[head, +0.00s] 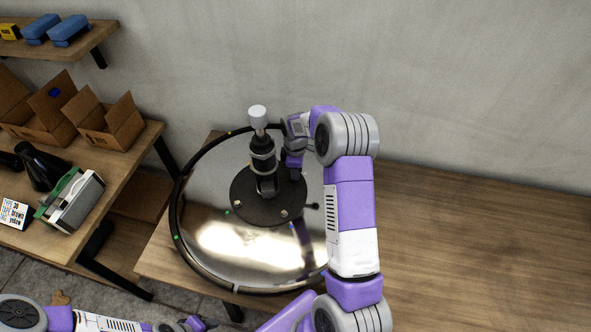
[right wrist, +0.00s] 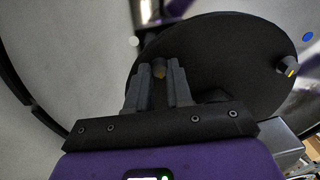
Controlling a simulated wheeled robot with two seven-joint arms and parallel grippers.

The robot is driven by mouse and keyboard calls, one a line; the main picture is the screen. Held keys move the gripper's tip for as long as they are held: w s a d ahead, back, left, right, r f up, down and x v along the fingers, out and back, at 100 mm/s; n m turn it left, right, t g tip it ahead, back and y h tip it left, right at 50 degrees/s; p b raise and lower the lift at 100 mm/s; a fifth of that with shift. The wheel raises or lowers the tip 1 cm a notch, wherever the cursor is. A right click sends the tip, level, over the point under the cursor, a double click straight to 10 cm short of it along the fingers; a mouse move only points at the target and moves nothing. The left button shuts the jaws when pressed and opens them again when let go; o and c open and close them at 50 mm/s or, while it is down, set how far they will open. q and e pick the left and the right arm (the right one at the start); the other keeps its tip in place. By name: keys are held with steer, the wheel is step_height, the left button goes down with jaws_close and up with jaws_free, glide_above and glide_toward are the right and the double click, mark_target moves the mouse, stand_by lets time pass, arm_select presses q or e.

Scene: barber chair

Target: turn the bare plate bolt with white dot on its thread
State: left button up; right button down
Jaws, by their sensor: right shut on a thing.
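A round black plate (head: 257,214) lies on the shiny dish-shaped chair base and carries the upright post (head: 264,162). Two bolts show on its front part, a left one (head: 238,204) and a right one (head: 284,213). My right gripper (head: 284,160) reaches down at the plate's back right, beside the post. In the right wrist view its fingers (right wrist: 158,88) are shut on a brownish bolt (right wrist: 159,70); no white dot is readable on it. Another bolt with a yellow mark (right wrist: 288,69) stands at the plate's right edge. My left gripper (head: 193,323) is partly in view at the bottom edge, its jaws unclear.
The chair base (head: 205,180) has a black rim and rests on a wooden table (head: 450,235), bare on the right. At left, a shelf unit holds cardboard boxes (head: 110,120), a dark hairdryer (head: 42,165) and a grey-green device (head: 75,203).

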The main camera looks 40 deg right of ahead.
steer(key=shift+m, duration=0.9)
steer(key=c, duration=1)
jaws_free()
steer(key=shift+r+p, duration=0.7)
steer(key=shift+r, duration=3.15)
